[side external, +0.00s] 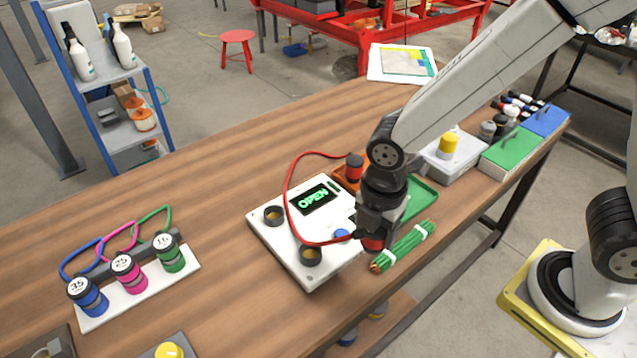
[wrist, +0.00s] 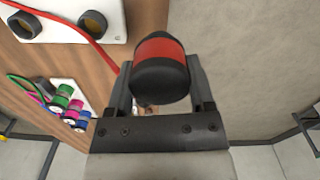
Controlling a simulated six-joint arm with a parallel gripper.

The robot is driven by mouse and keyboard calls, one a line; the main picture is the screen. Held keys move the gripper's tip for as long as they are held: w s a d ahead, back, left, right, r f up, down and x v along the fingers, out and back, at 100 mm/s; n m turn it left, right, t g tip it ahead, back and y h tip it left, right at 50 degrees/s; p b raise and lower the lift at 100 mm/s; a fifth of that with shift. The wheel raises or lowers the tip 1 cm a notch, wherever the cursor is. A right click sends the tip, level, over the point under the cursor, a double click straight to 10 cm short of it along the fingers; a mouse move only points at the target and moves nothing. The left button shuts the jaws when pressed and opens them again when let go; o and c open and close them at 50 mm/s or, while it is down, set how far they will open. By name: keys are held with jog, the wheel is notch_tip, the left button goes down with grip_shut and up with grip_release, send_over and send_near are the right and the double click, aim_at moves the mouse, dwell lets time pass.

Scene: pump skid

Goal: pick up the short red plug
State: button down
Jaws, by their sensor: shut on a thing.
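My gripper (side external: 371,228) is shut on a red plug with a black end (side external: 374,244). It holds this plug by the bench, between the white panel box and a bundle of green sticks. In the wrist view the plug (wrist: 160,66) sits between both fingers, its rounded black end toward the camera. A second red and black plug (side external: 354,166) stands at the orange tray behind the gripper. A red cable (side external: 287,193) arches from near that plug, over the white box, to beside the held plug. Its end at the held plug is hidden.
The white box (side external: 286,246) has an "OPEN" display and two round sockets. The green bundle (side external: 404,246) lies close right of the gripper, with a green tray (side external: 424,197) behind it. A rack of blue, pink and green plugs (side external: 128,285) stands left. Bare bench lies between.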

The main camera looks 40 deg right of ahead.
jog(key=shift+s+d+r, duration=0.1)
jog(key=shift+s+r, duration=0.05)
jog(key=shift+s, duration=0.15)
jog(key=shift+w, duration=0.1)
dwell(0.4)
jog(key=w+d+f+m, duration=0.1)
jog(key=w+d+m, duration=0.1)
jog(key=w+d, duration=0.5)
jog(key=w+d+f+m, duration=0.2)
jog(key=w+d, duration=0.2)
jog(key=w, duration=0.8)
jog(key=w+d+m, duration=0.1)
jog(key=w+d, duration=0.1)
jog(key=d, duration=0.1)
jog(key=w+d+f, duration=0.1)
jog(key=w+d, duration=0.1)
jog(key=d, duration=0.1)
jog(key=w+d+f+m, duration=0.1)
jog(key=w+d, duration=0.1)
jog(key=d, duration=0.2)
jog(key=shift+d+f+m, duration=0.1)
jog(key=shift+f+m, duration=0.05)
jog(key=shift+m, duration=0.15)
jog(key=w+d+f+m, duration=0.1)
jog(key=w+d+f, duration=0.1)
jog(key=d, duration=0.8)
jog(key=shift+d+f+m, duration=0.2)
jog(key=shift+f+m, duration=0.2)
jog(key=shift+f, duration=0.1)
